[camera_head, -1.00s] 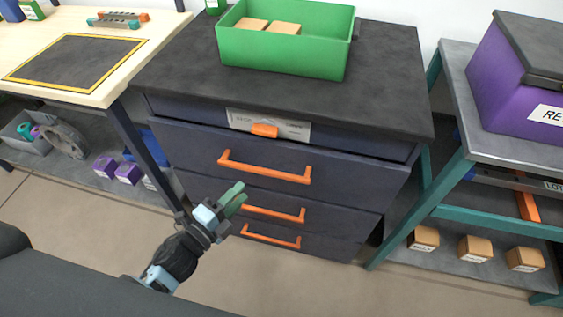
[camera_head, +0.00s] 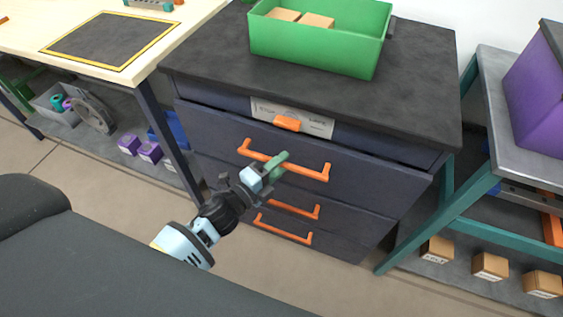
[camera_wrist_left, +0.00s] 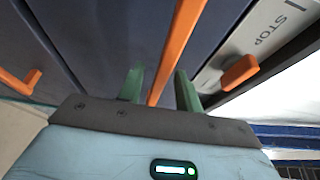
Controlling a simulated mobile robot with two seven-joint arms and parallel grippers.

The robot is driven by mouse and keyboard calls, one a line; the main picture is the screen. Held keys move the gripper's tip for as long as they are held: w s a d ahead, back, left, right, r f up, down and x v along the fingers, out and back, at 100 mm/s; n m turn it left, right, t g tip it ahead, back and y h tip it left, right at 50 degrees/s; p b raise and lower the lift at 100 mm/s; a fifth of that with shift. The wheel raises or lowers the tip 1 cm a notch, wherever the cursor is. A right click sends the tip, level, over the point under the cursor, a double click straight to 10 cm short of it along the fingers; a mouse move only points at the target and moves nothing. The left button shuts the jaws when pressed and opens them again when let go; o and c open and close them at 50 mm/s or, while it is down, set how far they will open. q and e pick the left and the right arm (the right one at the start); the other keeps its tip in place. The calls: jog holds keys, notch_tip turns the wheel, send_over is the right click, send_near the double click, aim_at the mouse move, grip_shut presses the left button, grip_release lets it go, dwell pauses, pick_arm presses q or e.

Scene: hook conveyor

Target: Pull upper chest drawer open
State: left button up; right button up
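The dark chest (camera_head: 330,90) has a stack of drawers with orange handles. The upper drawer (camera_head: 370,173) has a long orange handle (camera_head: 300,167); I cannot tell whether the drawer is fully closed. My left gripper (camera_head: 275,166) is at this handle, near its middle. In the left wrist view its two green fingers (camera_wrist_left: 160,88) are apart, with the orange handle (camera_wrist_left: 176,50) running between them. I see no clear contact between the fingers and the bar. My right gripper is not in view.
A green bin (camera_head: 315,45) with light brown blocks stands on the chest. Above the upper drawer are a label and an orange tab (camera_head: 287,124). A workbench (camera_head: 195,12) is at the left, a teal-framed shelf (camera_head: 440,225) at the right. Floor in front is clear.

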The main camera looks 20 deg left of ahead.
pick_arm(q)
jog(key=shift+w+d, duration=0.2)
jog(key=shift+w, duration=0.25)
jog(key=shift+c, duration=0.2)
grip_shut()
jog(key=shift+s, duration=0.1)
